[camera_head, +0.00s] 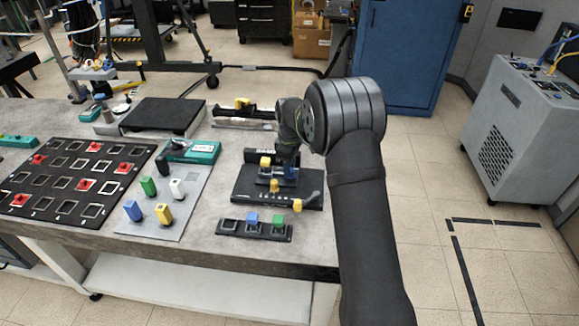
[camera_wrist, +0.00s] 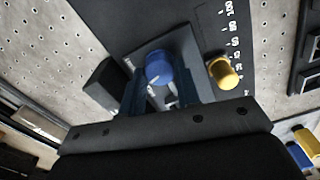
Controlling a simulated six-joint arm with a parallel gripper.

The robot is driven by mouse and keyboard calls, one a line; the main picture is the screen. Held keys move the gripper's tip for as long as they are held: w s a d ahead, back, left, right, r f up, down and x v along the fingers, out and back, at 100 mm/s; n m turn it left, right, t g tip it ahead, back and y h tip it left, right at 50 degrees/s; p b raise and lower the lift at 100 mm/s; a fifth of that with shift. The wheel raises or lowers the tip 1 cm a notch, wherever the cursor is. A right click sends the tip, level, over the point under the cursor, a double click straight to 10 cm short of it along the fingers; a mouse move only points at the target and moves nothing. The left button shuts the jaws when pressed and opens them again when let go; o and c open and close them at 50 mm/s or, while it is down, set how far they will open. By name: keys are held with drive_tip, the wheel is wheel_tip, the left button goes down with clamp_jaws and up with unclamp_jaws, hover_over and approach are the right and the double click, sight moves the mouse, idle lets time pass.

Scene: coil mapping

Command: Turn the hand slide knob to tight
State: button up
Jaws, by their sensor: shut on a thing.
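The black slide device (camera_head: 250,190) lies on the table near its right end. In the wrist view its dark plate (camera_wrist: 205,15) carries white number marks. A round blue knob (camera_wrist: 158,67) with a pale pointer mark stands on a raised block between my fingers; it also shows in the head view (camera_head: 291,173). My gripper (camera_wrist: 160,88) points down over the device and is shut on the blue knob; the fingertips are partly hidden. A yellow knob (camera_wrist: 224,73) stands beside the number marks. I cannot read any "tight" label.
Another yellow piece (camera_head: 297,205) is at the device's front right. In front lies a black holder (camera_head: 232,227) with blue and green blocks. To the left are a grey plate (camera_head: 160,228) with coloured blocks and a black grid board (camera_head: 75,180).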

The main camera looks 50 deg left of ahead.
drive_tip(key=m, duration=1.2)
drive_tip(key=shift+m, duration=0.3)
idle(0.4)
drive_tip(key=o, duration=1)
wheel_tip(320, 180, up, 18)
drive_tip(key=shift+f, duration=0.25)
